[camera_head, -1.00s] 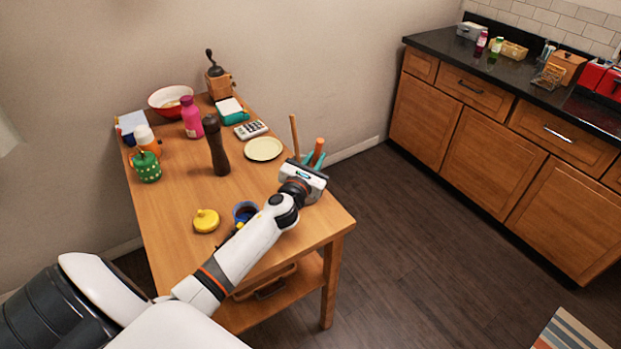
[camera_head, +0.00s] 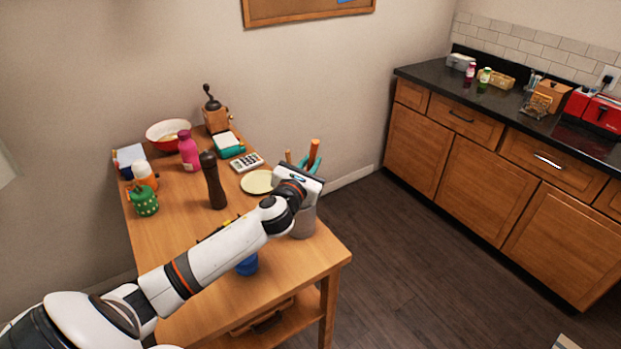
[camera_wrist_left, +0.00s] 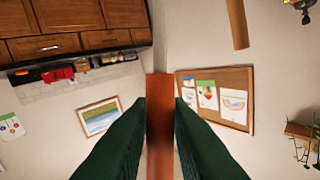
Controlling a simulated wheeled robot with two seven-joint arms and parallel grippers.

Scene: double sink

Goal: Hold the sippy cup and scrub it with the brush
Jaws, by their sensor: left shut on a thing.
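My left gripper (camera_head: 308,167) is above the right end of the wooden table. It is shut on an upright orange-brown handle (camera_head: 314,148), which also stands between the green fingers in the left wrist view (camera_wrist_left: 160,95). The handle's lower end is hidden, so I cannot tell whether it is the brush. A grey holder (camera_head: 303,222) stands below the gripper, with another wooden handle (camera_head: 288,156) behind. A blue cup (camera_head: 247,265) is partly hidden by my left arm. An orange-and-white bottle (camera_head: 144,174) stands at the left. I cannot tell which is the sippy cup. My right gripper is out of view.
On the table (camera_head: 160,240) stand a tall dark pepper mill (camera_head: 214,182), a pink bottle (camera_head: 188,152), a green dotted container (camera_head: 144,200) and a pale plate (camera_head: 257,182). The floor between table and cabinets (camera_head: 480,175) is clear.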

